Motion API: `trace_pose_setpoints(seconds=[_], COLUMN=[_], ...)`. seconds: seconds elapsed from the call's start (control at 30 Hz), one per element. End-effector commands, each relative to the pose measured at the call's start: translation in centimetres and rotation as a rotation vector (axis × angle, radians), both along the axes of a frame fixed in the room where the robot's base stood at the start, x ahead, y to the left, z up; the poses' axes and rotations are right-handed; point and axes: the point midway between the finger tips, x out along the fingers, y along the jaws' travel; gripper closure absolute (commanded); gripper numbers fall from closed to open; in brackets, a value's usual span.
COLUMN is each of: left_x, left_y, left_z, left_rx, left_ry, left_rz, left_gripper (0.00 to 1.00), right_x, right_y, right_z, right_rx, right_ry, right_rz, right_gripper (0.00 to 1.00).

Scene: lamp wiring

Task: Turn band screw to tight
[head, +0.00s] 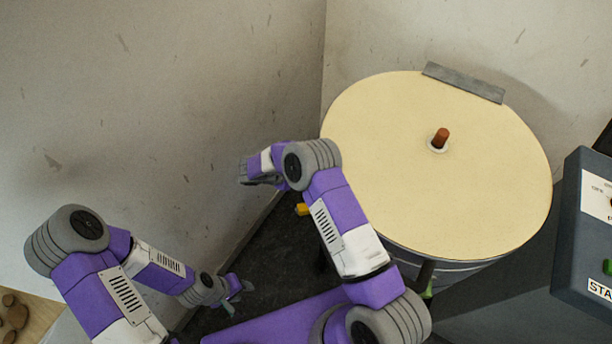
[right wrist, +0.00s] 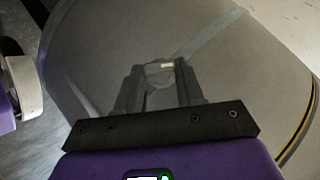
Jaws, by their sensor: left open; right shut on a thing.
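A large drum with a round cream top (head: 480,190) fills the right middle of the head view. In the right wrist view its grey side (right wrist: 95,45) shows, with a paler band (right wrist: 215,37) running across it. My right gripper (right wrist: 158,78) is shut on a small grey piece at the band, which looks like the band screw (right wrist: 163,67). The jaws hide much of it, and how tight it is cannot be seen. My left gripper (head: 236,287) is open and empty, low over the dark floor near the wall, apart from the drum.
A reddish-brown peg (head: 440,138) stands on the drum top, and a grey bar (head: 464,82) lies at its back rim. A dark control box (head: 585,240) stands at the right. Walls close off the left and back. A small yellow piece (head: 302,209) shows beside my right arm.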

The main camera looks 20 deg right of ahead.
Motion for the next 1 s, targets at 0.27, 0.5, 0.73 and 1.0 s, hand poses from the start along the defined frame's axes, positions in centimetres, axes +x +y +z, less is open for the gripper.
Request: trace_pose_setpoints(seconds=[0.27,0.5,0.73,1.0], left_x=[0.0,0.0,0.0,0.0], left_y=[0.0,0.0,0.0,0.0], left_z=[0.0,-0.1,-0.5,-1.4], left_rx=[0.0,0.0,0.0,0.0], left_ry=[0.0,0.0,0.0,0.0], left_rz=[0.0,0.0,0.0,0.0], left_gripper=[0.57,0.57,0.57,0.57], right_x=[0.1,0.0,-0.1,-0.2], right_y=[-0.1,0.1,0.2,0.3], right_z=[0.1,0.1,-0.2,-0.4], right_rx=[-0.014,-0.072,-0.158,-0.248], right_ry=[-0.021,-0.12,-0.272,-0.432], right_rz=[0.002,0.008,0.009,0.008], right_gripper=[0.93,0.93,0.93,0.93])
